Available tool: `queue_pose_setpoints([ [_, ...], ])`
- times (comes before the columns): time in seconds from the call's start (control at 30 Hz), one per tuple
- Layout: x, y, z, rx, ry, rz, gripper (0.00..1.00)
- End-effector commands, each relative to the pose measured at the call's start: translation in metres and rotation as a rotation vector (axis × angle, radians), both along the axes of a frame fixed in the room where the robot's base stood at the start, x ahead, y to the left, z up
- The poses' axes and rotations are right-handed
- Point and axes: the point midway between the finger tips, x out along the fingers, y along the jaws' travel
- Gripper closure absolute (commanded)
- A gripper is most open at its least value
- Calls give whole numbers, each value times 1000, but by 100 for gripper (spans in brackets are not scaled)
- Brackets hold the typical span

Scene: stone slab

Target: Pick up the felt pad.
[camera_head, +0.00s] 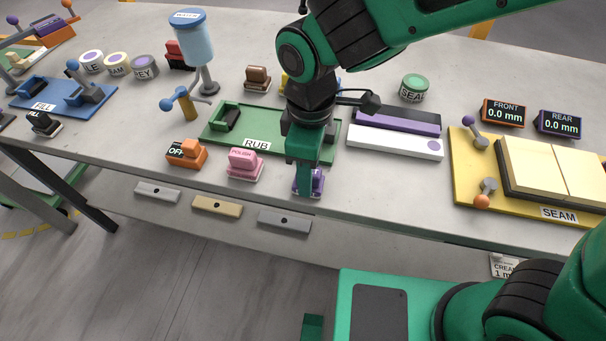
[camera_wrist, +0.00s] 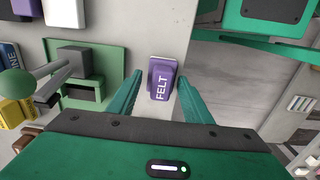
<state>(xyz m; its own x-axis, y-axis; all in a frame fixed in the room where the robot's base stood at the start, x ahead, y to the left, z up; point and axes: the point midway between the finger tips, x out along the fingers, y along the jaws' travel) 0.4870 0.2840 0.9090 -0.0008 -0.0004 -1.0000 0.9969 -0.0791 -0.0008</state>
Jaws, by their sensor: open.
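The felt pad is a small purple block with a pale base and the word FELT on it. In the wrist view the felt pad (camera_wrist: 162,80) lies on the grey slab, between and just beyond my two open fingers. In the head view the felt pad (camera_head: 318,183) is near the slab's front edge, partly hidden behind my fingers. My gripper (camera_head: 305,190) points down over it, and its green fingers (camera_wrist: 160,90) stand apart on either side of the pad. I cannot tell whether they touch it.
A pink POLISH block (camera_head: 245,163) and an orange OFF block (camera_head: 187,153) stand to the left. The green RUB plate (camera_head: 215,136) lies behind. White (camera_head: 390,142) and purple (camera_head: 400,119) bars lie right. The slab's front edge (camera_head: 380,219) is close.

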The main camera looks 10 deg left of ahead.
Motion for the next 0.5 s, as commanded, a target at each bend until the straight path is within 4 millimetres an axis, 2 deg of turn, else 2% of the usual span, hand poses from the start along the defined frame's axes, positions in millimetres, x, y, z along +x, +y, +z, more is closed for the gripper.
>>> queue_pose_setpoints([
  [0.1, 0, 0, 0, 0, 0, 0, 55],
  [0.13, 0, 0, 0, 0, 0, 0, 59],
  [0.27, 0, 0, 0, 0, 0, 0, 91],
  [0.3, 0, 0, 0, 0, 0, 0, 95],
  [0.5, 0, 0, 0, 0, 0, -1, 95],
])
